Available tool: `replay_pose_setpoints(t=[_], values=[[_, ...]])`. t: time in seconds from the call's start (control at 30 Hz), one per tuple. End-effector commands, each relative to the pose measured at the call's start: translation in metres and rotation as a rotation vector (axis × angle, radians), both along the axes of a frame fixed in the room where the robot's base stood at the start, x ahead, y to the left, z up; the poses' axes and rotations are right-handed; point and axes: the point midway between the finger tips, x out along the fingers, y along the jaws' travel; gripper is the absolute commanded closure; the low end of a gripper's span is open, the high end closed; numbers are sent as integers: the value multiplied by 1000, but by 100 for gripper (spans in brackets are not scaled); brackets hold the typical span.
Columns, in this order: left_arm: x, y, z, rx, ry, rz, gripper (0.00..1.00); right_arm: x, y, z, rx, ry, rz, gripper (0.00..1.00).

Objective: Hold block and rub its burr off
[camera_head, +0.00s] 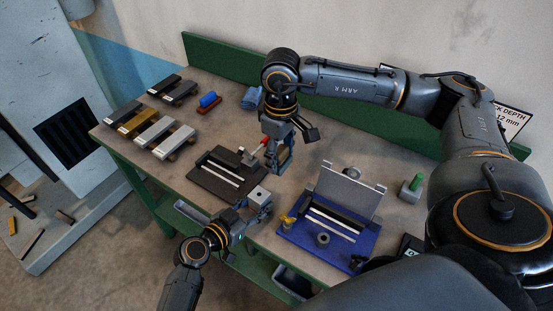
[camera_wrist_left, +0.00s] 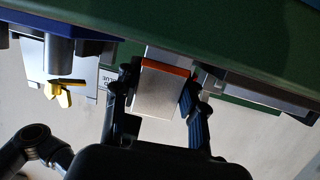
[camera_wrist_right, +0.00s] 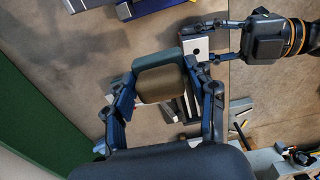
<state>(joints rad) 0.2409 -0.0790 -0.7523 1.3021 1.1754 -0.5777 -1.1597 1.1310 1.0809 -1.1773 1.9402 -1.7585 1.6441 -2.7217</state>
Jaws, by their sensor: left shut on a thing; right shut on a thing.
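A silver metal block (camera_head: 258,192) with a dark hole is held in my left gripper (camera_head: 262,202), just off the front edge of the bench. In the left wrist view the block (camera_wrist_left: 160,101) sits between both fingers, with an orange strip along its upper edge. My right gripper (camera_head: 281,146) is shut on a tan and grey-green rubbing block (camera_head: 284,158) above the bench. In the right wrist view the rubbing block (camera_wrist_right: 161,84) is gripped at both sides, and the silver block (camera_wrist_right: 194,48) is apart from it. I cannot clearly make out a burr.
A dark fixture (camera_head: 214,184) with light rails lies left of the grippers. A blue fixture (camera_head: 296,236) with a raised silver plate (camera_head: 345,190) stands to the right. Several bars (camera_head: 130,116), a blue-topped item (camera_head: 208,100) and a blue cloth (camera_head: 252,97) lie at the back left.

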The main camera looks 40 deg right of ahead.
Motion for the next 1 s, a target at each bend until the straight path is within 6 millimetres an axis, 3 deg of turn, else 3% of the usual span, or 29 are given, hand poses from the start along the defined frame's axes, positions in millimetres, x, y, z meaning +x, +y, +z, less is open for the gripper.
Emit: replay_pose_setpoints(t=[0.37, 0.4, 0.53, 0.87, 1.0], values=[[-1, 0, -1, 2, 1, -2, 100, 0, 0, 0, 0, -1, 0, 69], [-1, 0, -1, 2, 1, -2, 56, 0, 0, 0, 0, -1, 0, 69], [-1, 0, -1, 2, 1, -2, 32, 0, 0, 0, 1, -1, 0, 69], [-1, 1, 0, 1, 1, -1, 32, 0, 0, 0, 1, -1, 0, 69], [-3, 13, 3, 2, -3, 0, 32, 0, 0, 0, 1, -1, 0, 69]])
